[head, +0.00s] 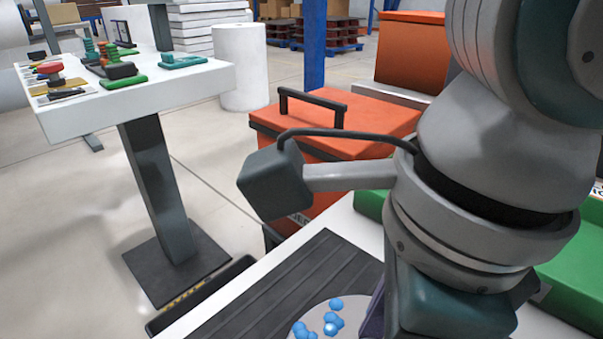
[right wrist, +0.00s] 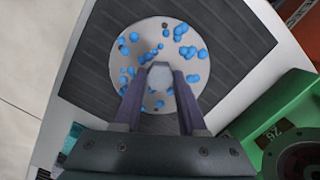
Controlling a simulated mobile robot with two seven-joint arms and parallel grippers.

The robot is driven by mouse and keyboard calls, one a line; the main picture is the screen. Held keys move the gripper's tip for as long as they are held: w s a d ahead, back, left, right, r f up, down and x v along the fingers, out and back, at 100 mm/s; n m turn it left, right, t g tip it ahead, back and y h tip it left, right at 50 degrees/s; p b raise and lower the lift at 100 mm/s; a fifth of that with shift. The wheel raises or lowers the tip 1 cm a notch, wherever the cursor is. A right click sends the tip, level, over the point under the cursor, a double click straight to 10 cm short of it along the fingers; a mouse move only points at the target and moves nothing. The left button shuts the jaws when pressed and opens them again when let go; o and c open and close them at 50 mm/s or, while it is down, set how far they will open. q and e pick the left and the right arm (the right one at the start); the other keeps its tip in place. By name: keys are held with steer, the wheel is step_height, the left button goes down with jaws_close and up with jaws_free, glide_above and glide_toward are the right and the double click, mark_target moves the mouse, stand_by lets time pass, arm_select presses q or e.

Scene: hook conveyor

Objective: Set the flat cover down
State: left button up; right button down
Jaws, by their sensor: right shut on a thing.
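The flat cover (right wrist: 146,42) is a round pale grey disc dotted with several blue blobs. It shows over a dark ribbed surface in the right wrist view, and its edge (head: 318,318) shows at the bottom of the head view. I cannot tell whether the cover touches the ribbed surface. In the head view my right arm hides the knob and part of the cover. My left gripper is in neither view.
The dark ribbed surface (head: 312,265) lies on a white bench. A green machine part (right wrist: 285,112) stands at right. An orange case (head: 390,111) with a black handle stands behind. A white table (head: 185,85) with coloured parts is at left.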

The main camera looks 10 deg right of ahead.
steer(key=shift+c, duration=2.3)
jaws_free()
steer(key=shift+r+p, duration=0.3)
steer(key=shift+r, duration=0.05)
step_height(320, 180, up, 11)
steer(key=d+p, duration=0.1)
steer(key=shift+s+d+r+p, duration=0.2)
steer(key=shift+s+p, duration=0.1)
steer(key=shift+p, duration=0.1)
